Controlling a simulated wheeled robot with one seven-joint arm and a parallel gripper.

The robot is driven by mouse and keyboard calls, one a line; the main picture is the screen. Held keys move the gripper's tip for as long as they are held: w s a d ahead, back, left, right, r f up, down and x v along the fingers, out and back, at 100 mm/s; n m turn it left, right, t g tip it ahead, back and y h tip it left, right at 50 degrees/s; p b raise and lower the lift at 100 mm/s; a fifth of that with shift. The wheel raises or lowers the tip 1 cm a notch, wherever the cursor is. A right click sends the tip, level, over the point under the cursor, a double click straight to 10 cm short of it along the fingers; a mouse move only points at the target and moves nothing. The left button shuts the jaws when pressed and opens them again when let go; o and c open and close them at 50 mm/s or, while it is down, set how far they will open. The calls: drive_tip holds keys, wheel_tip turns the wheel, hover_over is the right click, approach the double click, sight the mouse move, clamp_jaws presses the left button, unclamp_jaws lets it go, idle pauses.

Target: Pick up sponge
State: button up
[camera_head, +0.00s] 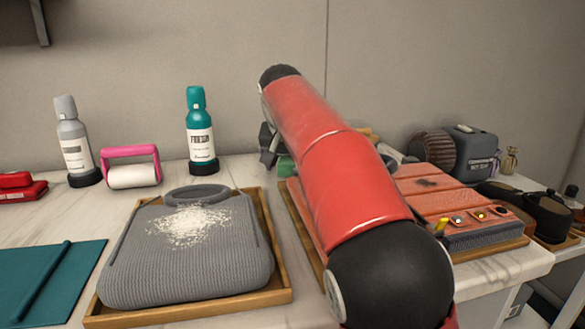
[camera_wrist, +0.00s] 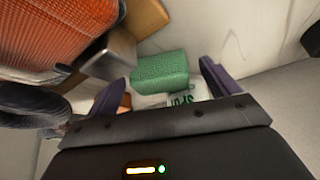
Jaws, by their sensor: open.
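A green textured block, which looks like the sponge (camera_wrist: 160,68), lies in the middle of the wrist view. A white item with green lettering (camera_wrist: 182,99) sits just below it. My gripper (camera_wrist: 162,78) is open, with one dark finger on each side of the sponge in the picture. I cannot tell whether the fingers reach down around it. In the head view my gripper (camera_head: 268,143) is partly hidden behind my red arm. A small green patch, likely the sponge (camera_head: 285,166), shows beside it.
A grey knitted bag (camera_head: 180,262) with white crumbs lies on a wooden tray (camera_head: 275,296). An orange case (camera_head: 425,183) sits to the right. A teal bottle (camera_head: 201,140), grey bottle (camera_head: 73,145) and pink-handled roller (camera_head: 133,176) stand along the back.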

drive_tip(key=shift+f, duration=0.15)
drive_tip(key=c, duration=1.1)
drive_tip(key=s+a+r, duration=0.2)
drive_tip(key=a, duration=0.1)
drive_tip(key=s+a+r, duration=0.3)
drive_tip(key=a, duration=0.1)
drive_tip(key=s+a+r, duration=0.2)
drive_tip(key=a+r, duration=0.1)
drive_tip(key=a, duration=0.1)
drive_tip(key=shift+s+a, duration=0.25)
drive_tip(key=shift+s, duration=0.15)
